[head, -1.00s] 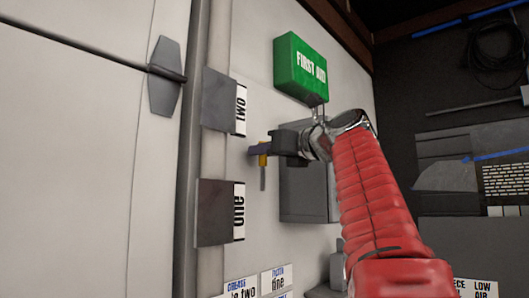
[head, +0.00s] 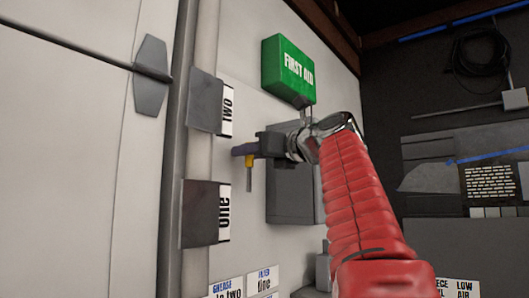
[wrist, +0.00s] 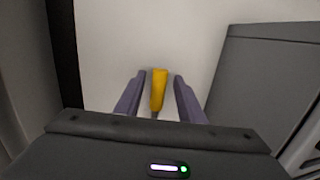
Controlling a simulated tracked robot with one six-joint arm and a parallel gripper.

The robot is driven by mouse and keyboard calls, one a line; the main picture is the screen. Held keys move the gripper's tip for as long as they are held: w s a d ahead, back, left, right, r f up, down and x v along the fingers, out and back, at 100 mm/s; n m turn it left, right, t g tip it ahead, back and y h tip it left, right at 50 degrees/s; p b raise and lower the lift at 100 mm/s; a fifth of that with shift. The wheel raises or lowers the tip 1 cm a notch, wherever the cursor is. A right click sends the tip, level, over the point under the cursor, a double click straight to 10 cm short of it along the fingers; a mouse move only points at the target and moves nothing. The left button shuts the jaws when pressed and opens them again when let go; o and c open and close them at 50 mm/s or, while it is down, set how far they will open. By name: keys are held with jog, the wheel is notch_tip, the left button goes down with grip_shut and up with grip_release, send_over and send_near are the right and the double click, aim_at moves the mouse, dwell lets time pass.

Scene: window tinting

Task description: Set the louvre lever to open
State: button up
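The louvre lever (head: 249,174) has a yellow grip and a thin grey stem that hangs down in the head view, in front of the pale wall. In the wrist view its yellow grip (wrist: 159,90) stands between my two purple-grey fingers. My gripper (head: 244,150) is open around the grip, and a narrow gap shows on each side of it in the wrist view (wrist: 159,92). The fingers partly hide the top of the grip in the head view. Most of the stem is hidden in the wrist view.
A grey box (head: 293,193) is fixed to the wall right of the lever. A green first aid box (head: 288,69) is above. Grey plates labelled two (head: 205,101) and one (head: 201,213) are to the left. Labels (head: 243,283) are below.

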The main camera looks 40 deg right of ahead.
jog(key=s+f, duration=0.1)
jog(key=s, duration=1.2)
jog(key=shift+s+d, duration=0.15)
jog(key=shift+s, duration=0.1)
dwell(0.4)
